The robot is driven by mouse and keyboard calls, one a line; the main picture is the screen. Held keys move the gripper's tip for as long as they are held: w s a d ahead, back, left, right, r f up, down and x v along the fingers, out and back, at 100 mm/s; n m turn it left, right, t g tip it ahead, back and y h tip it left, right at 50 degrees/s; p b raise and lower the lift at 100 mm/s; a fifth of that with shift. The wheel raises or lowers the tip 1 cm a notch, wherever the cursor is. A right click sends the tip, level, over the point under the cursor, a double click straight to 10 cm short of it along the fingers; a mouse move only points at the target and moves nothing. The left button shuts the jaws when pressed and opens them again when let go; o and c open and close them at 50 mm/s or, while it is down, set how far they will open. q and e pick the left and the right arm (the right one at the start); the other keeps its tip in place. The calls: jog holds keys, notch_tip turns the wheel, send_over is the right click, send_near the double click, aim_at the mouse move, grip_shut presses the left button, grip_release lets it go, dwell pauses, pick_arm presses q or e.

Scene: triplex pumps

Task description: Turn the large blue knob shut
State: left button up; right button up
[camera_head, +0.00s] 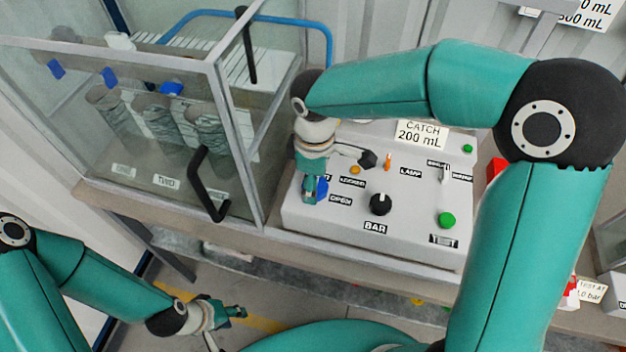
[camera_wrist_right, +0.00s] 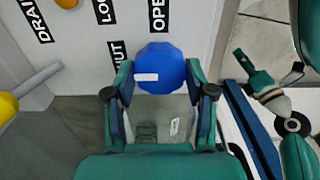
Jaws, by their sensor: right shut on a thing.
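The large blue knob (camera_wrist_right: 170,60) sits between the two fingers of my right gripper (camera_wrist_right: 160,95) in the right wrist view. The fingers are closed against its sides. A white mark on its face points left in that view, toward the side of the SHUT label (camera_wrist_right: 118,58); the OPEN label (camera_wrist_right: 157,15) is above. In the head view the knob (camera_head: 321,187) shows partly behind my right gripper (camera_head: 314,197), at the panel's left end. My left gripper (camera_head: 238,312) is low and empty, away from the panel; its finger gap is unclear.
The grey panel (camera_head: 410,220) also carries a black BAR knob (camera_head: 380,204), a green button (camera_head: 446,220) and an orange toggle (camera_head: 387,162). A glass cabinet (camera_head: 150,130) with a black handle (camera_head: 206,185) stands close on the left. My right arm crosses above the panel.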

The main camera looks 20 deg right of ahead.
jog(key=o, duration=1)
jog(key=shift+w+r, duration=0.15)
jog(key=shift+w, duration=0.1)
jog(key=shift+o, duration=0.8)
jog(key=shift+s, duration=0.1)
notch_tip(320, 180, up, 12)
